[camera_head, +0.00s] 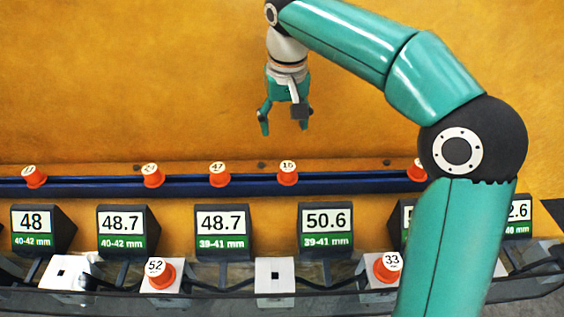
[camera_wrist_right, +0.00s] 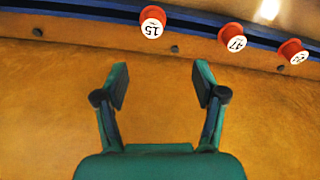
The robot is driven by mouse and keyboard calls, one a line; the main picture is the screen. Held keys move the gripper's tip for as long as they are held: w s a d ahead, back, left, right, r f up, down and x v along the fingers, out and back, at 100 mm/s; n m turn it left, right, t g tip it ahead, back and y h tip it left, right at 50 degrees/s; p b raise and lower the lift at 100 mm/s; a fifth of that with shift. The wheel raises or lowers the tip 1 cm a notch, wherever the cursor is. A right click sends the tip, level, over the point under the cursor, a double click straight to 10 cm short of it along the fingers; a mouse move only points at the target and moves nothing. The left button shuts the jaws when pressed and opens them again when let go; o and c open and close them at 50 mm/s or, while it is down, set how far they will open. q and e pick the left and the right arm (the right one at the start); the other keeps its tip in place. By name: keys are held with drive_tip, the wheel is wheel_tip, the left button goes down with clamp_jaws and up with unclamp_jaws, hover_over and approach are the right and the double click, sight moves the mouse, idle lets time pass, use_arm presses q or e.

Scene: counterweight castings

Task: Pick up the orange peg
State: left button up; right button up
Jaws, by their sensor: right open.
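Several orange pegs with numbered white tops stand along a dark blue rail. In the head view these include the peg marked 15 (camera_head: 288,173), the peg marked 47 (camera_head: 219,175), one further left (camera_head: 153,176), one at the far left (camera_head: 35,177) and one partly behind my right arm (camera_head: 417,171). Pegs 52 (camera_head: 161,275) and 33 (camera_head: 387,268) sit on white blocks. My right gripper (camera_head: 284,125) is open and empty, apart from the pegs. In the right wrist view, peg 15 (camera_wrist_right: 152,22) and peg 47 (camera_wrist_right: 232,39) lie beyond its open fingers (camera_wrist_right: 160,82).
The blue rail (camera_head: 100,188) crosses the orange-brown surface (camera_head: 130,80). In front stand several dark display units, one reading 50.6 (camera_head: 326,228), and white blocks with square holes, one bare (camera_head: 275,280). The surface behind the rail is largely clear.

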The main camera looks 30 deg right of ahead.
sight(288, 167)
drive_tip(key=f, duration=0.7)
drive_tip(key=w+d+f, duration=0.1)
drive_tip(key=f, duration=0.2)
drive_tip(key=shift+f, duration=0.4)
drive_tip(key=f, duration=0.2)
drive_tip(key=d+f+p, duration=0.1)
drive_tip(key=f, duration=0.1)
drive_tip(key=shift+w+f, duration=0.1)
drive_tip(key=shift+f, duration=0.15)
drive_tip(key=shift+w+f, duration=0.1)
drive_tip(key=shift+f, duration=0.3)
drive_tip(key=c, duration=1.2)
drive_tip(key=shift+c, duration=0.2)
drive_tip(key=shift+r, duration=0.2)
